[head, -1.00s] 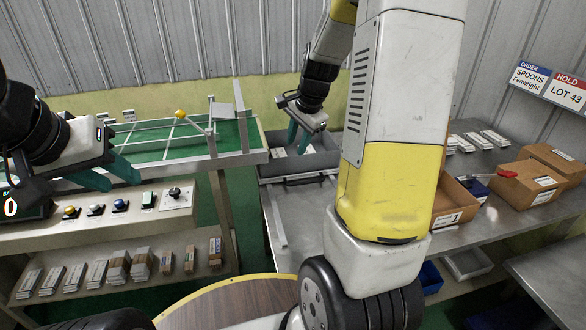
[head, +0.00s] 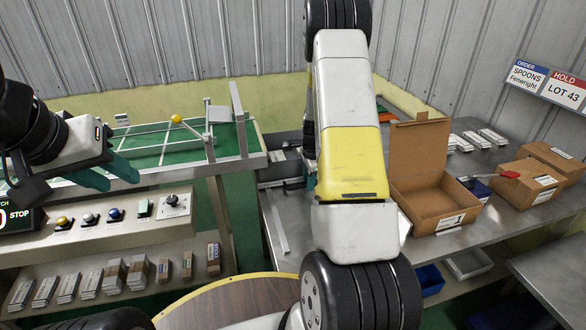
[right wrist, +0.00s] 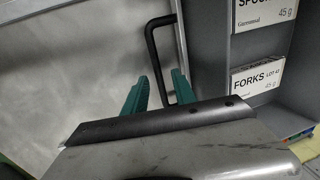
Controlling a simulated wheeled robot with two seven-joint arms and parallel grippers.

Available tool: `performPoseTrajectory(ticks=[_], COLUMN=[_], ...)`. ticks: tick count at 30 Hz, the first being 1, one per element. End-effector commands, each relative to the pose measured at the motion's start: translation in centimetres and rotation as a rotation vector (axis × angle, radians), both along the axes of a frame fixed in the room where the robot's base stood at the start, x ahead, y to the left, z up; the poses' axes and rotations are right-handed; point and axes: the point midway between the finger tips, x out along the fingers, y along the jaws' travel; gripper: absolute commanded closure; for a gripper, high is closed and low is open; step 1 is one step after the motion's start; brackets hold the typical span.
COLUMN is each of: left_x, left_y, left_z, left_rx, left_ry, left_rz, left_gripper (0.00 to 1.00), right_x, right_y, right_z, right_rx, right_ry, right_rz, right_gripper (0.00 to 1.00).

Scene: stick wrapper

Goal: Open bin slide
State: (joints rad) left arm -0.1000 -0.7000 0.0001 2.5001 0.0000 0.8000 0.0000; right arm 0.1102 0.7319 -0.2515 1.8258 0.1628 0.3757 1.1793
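My right arm hides most of this gripper and the handle in the head view. My left gripper (head: 106,174) is open and empty by the green belt.
An open cardboard box (head: 435,210) marked 1 stands on the metal table to the right, near closed boxes (head: 520,185). A control panel (head: 120,212) with buttons lies under the left gripper.

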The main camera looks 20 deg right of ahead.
Motion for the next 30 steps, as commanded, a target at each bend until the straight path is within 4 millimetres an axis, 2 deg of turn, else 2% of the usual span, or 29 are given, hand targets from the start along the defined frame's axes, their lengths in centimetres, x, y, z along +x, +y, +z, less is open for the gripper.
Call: performPoseTrajectory(ticks=[10, 15, 30], left_x=[0.01, 0.00, 0.00], left_y=[0.00, 0.00, 0.00], left_z=[0.01, 0.00, 0.00], left_rx=[0.000, 0.000, 0.000], left_ry=[0.000, 0.000, 0.000], left_rz=[0.000, 0.000, 0.000], left_gripper=[0.64, 0.64, 0.64], right_x=[0.10, 0.09, 0.09], right_y=[0.00, 0.00, 0.01], right_z=[-0.54, -0.52, -0.50], right_rx=[0.000, 0.000, 0.000], right_ry=[-0.001, 0.000, 0.000], right_rz=[0.000, 0.000, 0.001], right_gripper=[0.67, 1.00, 1.00])
